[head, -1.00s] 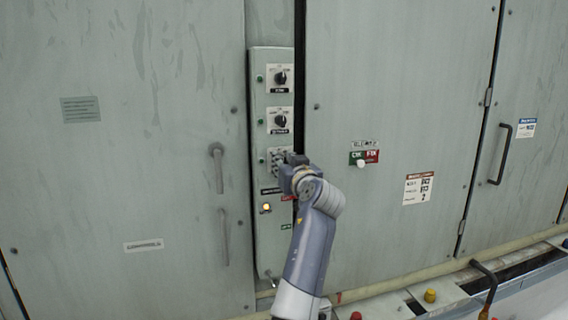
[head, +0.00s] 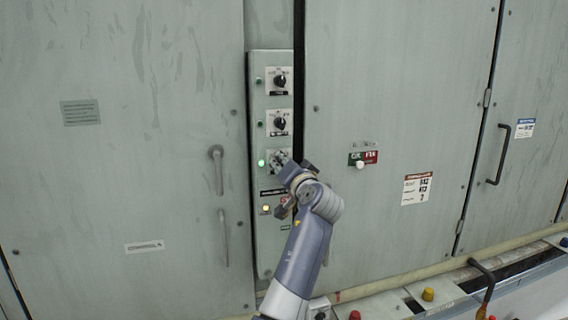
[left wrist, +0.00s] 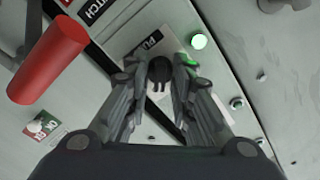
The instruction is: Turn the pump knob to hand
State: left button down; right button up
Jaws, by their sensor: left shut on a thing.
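The pump knob (left wrist: 159,70) is a dark round knob on a white plate lettered "PU…" in the left wrist view. My left gripper (left wrist: 158,72) is shut on it, one finger on each side. In the head view my left gripper (head: 281,163) is at the third plate down on the narrow grey control panel (head: 268,240), and its fingers hide most of the knob. A green lamp (head: 261,163) beside this plate is lit; it also shows in the left wrist view (left wrist: 198,41). I cannot read the knob's exact position. My right gripper is not in view.
Two more black knobs (head: 280,81) (head: 280,123) sit above on the panel. A lit yellow lamp (head: 265,209) is below. A red cylindrical handle (left wrist: 48,58) stands out close to the gripper. Cabinet door handles (head: 217,169) are to the left.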

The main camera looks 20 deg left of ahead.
pick_arm(q)
jog(key=shift+r+m, duration=0.2)
jog(key=shift+m, duration=0.2)
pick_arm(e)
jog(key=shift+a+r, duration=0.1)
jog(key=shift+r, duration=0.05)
pick_arm(q)
jog(key=c, duration=1.5)
grip_release()
jog(key=shift+a, duration=0.1)
jog(key=shift+o, duration=0.7)
jog(key=shift+w+f, duration=0.2)
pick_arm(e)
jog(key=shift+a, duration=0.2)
pick_arm(q)
jog(key=v, duration=0.7)
jog(key=shift+s, duration=0.25)
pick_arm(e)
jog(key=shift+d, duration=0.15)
pick_arm(q)
jog(key=shift+f, duration=0.1)
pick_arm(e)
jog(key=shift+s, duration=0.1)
